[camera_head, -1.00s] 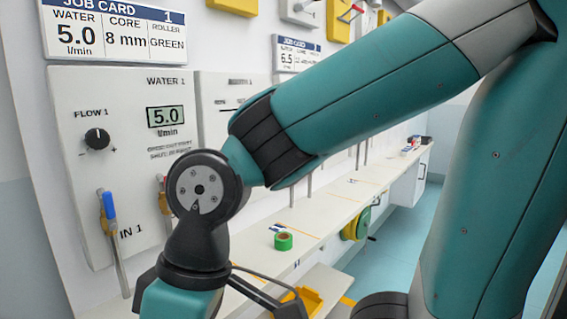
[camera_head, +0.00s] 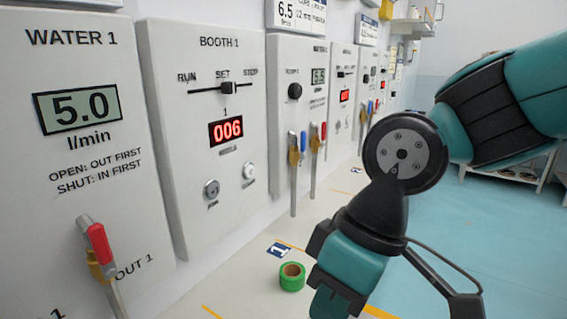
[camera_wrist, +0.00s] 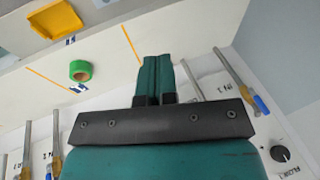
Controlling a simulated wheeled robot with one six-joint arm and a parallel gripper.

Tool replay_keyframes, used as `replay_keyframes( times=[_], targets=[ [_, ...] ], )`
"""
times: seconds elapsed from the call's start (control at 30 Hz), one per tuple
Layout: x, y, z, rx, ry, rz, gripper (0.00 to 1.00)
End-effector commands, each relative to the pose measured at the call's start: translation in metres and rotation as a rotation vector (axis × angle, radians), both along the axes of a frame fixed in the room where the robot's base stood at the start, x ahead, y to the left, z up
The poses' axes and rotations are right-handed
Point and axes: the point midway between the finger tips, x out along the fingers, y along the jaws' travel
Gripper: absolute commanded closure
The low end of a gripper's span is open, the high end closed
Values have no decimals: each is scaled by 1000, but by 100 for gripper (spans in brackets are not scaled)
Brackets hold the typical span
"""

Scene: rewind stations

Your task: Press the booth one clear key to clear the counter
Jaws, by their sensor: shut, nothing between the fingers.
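The BOOTH 1 panel (camera_head: 215,60) stands upright on the wall in the head view, between the WATER 1 panel and another water panel. Its red counter display (camera_head: 226,131) reads 006. Below it are two round parts, a grey one (camera_head: 211,190) at left and a white one (camera_head: 248,171) at right. Their small labels are unreadable, so I cannot tell which is the clear key. A slider (camera_head: 228,88) sits at SET. My gripper (camera_wrist: 156,62) is shut and empty in the wrist view, apart from the panel. In the head view its fingertips are not visible.
A green roll (camera_head: 292,277) stands on the bench by a "1" label (camera_head: 279,250). A red-handled OUT 1 valve (camera_head: 100,245) and further valves stick out from the wall. The wrist view shows a yellow bin (camera_wrist: 55,20) and the FLOW 1 knob (camera_wrist: 280,154).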

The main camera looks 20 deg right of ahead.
Motion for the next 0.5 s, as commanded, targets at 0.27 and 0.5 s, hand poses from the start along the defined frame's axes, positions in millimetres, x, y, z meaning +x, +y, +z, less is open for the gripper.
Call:
replay_keyframes(
  times=[0.27,0.5],
  targets=[
    [0,0,0,0,0,0,100],
    [37,3,15,52,36,-257,100]
  ],
)
